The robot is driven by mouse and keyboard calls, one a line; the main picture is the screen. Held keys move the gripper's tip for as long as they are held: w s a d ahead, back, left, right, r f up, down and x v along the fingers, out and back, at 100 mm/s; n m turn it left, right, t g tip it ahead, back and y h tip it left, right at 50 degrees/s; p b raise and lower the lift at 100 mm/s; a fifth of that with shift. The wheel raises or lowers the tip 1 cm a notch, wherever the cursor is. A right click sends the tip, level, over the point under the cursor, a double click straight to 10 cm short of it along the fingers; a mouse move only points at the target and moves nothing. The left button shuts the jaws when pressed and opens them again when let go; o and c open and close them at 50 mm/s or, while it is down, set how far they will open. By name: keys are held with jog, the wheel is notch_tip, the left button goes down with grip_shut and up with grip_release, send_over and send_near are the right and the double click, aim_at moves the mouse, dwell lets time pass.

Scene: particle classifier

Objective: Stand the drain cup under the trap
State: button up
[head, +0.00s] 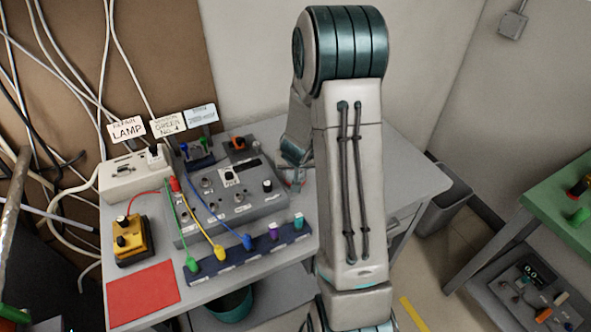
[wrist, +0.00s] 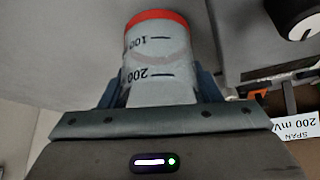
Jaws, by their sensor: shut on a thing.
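The drain cup (wrist: 158,55) is a pale grey cup with a red rim and dark marks reading 100 and 200. In the wrist view my gripper (wrist: 160,88) is shut on it, with one dark blue finger on each side. In the head view my arm hides most of the gripper, which shows only in part at the right side of the bench, beside the grey control box. I cannot make out the trap in either view.
The grey control box (head: 228,193) with knobs stands on the bench (head: 300,270). In front of it is a dark blue strip (head: 262,250) with coloured plugs and wires. A yellow device (head: 132,240) and a red mat (head: 143,289) are at the left. A bin (head: 446,195) stands right of the bench.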

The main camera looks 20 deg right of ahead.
jog(key=shift+f, duration=0.7)
jog(key=shift+f, duration=0.15)
jog(key=o, duration=1)
